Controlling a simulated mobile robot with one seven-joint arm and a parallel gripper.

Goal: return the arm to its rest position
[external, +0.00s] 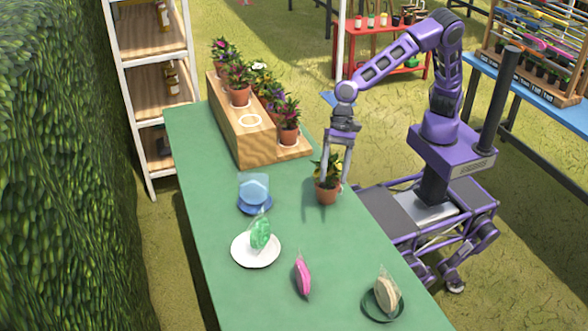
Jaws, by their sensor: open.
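My purple arm reaches out from its base over the green table (215,255). My gripper (334,180) points down at the table's right edge. Its fingers are open, one on each side of a potted plant (327,192) with green and yellowish leaves in a terracotta pot. The pot stands upright on the table. I cannot tell whether the fingers touch the pot or its leaves.
A wooden stepped stand (240,132) with several potted flowers is at the table's back. A blue dish (254,205), a white plate (255,250), a pink packet (303,276) and a dark green dish (383,306) lie nearer. A hedge and shelf border the left.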

